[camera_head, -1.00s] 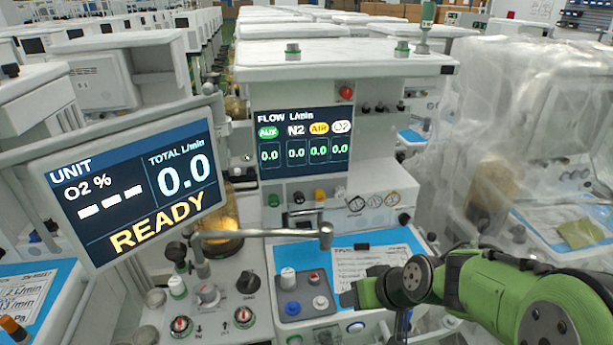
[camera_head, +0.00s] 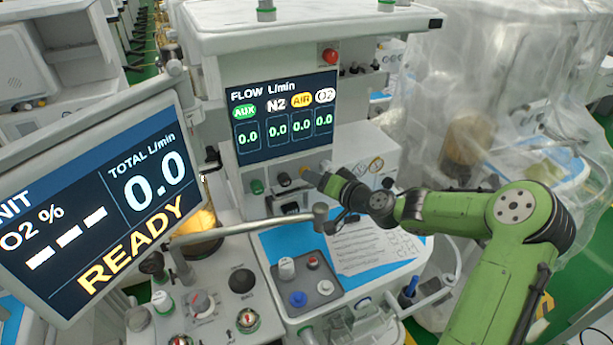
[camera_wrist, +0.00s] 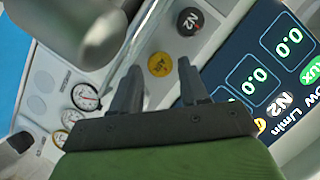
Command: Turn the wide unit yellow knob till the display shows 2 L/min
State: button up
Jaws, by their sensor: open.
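The yellow AIR knob (camera_wrist: 159,65) shows in the wrist view, between and beyond my gripper's two fingertips. My gripper (camera_wrist: 158,68) is open and empty, facing the knob panel; I cannot tell how far the knob is from the fingers. In the head view my gripper (camera_head: 314,178) is at the knob row under the flow display (camera_head: 284,117), largely hiding the yellow knob. The flow display reads 0.0 under AUX, N2, AIR and O2. A black N2 knob (camera_wrist: 189,21) sits beside the yellow one in the wrist view.
A tilted unit screen (camera_head: 100,205) reading READY and total 0.0 stands at the left. A metal arm with a rounded end (camera_head: 320,212) crosses below my gripper. Round gauges (camera_wrist: 85,96) lie left of the knobs in the wrist view. A plastic-draped cart (camera_head: 480,100) stands right.

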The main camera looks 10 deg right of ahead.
jog(key=x, duration=0.4)
jog(key=shift+w, duration=0.15)
jog(key=c, duration=0.7)
jog(key=shift+c, duration=0.2)
